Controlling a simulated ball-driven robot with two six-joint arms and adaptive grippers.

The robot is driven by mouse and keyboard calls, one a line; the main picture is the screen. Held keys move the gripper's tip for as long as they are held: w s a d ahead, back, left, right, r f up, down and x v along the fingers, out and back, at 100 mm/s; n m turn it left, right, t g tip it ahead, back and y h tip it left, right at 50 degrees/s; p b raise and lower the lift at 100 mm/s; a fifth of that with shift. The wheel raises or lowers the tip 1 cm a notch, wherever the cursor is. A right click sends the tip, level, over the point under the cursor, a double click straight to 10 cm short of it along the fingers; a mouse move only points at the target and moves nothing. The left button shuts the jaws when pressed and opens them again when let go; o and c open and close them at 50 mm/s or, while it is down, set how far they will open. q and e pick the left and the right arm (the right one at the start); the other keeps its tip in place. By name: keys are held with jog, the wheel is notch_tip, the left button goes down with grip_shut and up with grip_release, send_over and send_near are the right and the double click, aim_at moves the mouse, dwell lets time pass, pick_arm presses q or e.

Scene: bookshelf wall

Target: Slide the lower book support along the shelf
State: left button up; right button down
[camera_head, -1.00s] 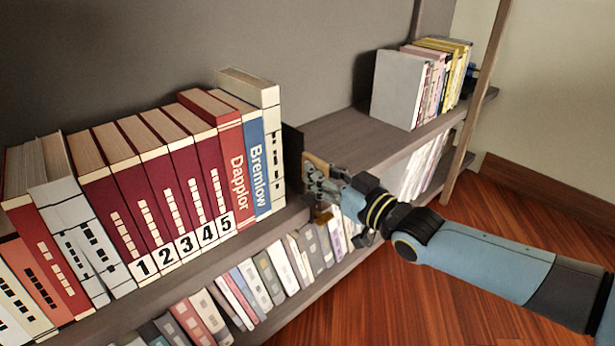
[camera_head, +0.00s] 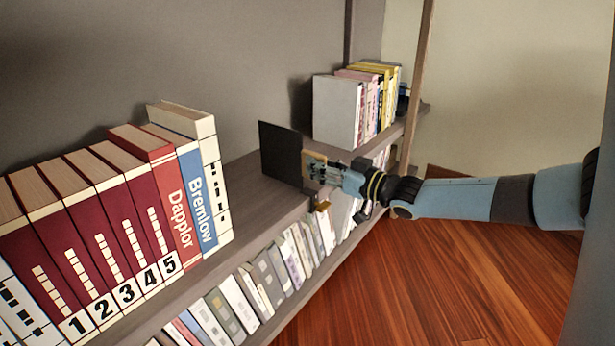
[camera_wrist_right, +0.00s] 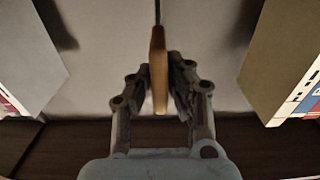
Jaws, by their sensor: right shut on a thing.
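In the right wrist view the two fingers (camera_wrist_right: 159,88) sit either side of the wooden edge piece (camera_wrist_right: 159,65). The plate stands apart from the white book (camera_head: 210,170) at the end of the left row and from the grey-white book (camera_head: 337,110) on the right. My left gripper is not in view.
Bare shelf (camera_head: 250,195) lies between the left book row and the plate. Numbered red books (camera_head: 125,215) stand at left. A short gap separates the plate from the right group of books. A wooden post (camera_head: 419,80) stands beyond it. The lower shelf holds more books (camera_head: 260,285).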

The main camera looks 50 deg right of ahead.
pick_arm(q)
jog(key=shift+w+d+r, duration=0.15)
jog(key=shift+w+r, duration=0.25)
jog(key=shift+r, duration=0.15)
pick_arm(e)
jog(key=shift+d, duration=1)
jog(key=c, duration=1.3)
grip_release()
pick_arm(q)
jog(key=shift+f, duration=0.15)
pick_arm(e)
jog(key=s, duration=0.8)
jog(key=s+d, duration=0.1)
jog(key=s, duration=0.3)
